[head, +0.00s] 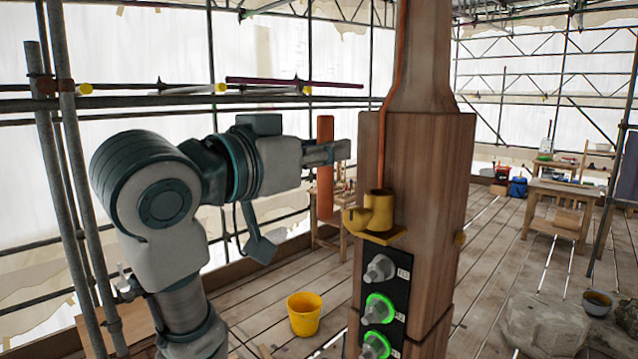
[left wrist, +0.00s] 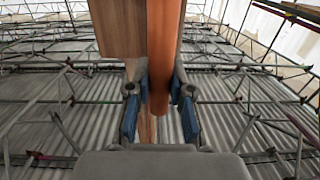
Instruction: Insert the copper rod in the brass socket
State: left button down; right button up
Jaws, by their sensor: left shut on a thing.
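The copper rod (head: 325,188) is an orange-brown cylinder, upright in the head view. My left gripper (head: 328,152) is shut on its upper part, holding it in the air left of the wooden post. The brass socket (head: 378,210) is a yellow cup with a side elbow on a small ledge of the post. In the left wrist view the rod (left wrist: 165,40) stands between the fingers (left wrist: 161,88). My right gripper is not in view.
The wooden post (head: 425,180) stands right of the gripper, with a thin copper strip down its upper part and a dark panel (head: 383,300) of lit green knobs below the socket. Scaffold poles (head: 60,150) stand at left. A yellow bucket (head: 304,313) sits on the floor.

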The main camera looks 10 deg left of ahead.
aim_at(395, 119)
pick_arm(q)
jog(key=s+r, duration=0.1)
jog(key=s+d+r, duration=0.1)
jog(key=s+r, duration=0.1)
jog(key=shift+d+r+p, duration=0.15)
jog(key=shift+r+p, duration=0.05)
jog(key=shift+p, duration=0.15)
jog(key=shift+h, duration=0.3)
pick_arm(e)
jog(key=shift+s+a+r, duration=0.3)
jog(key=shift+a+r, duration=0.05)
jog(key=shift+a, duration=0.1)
pick_arm(q)
jog(key=shift+d, duration=0.1)
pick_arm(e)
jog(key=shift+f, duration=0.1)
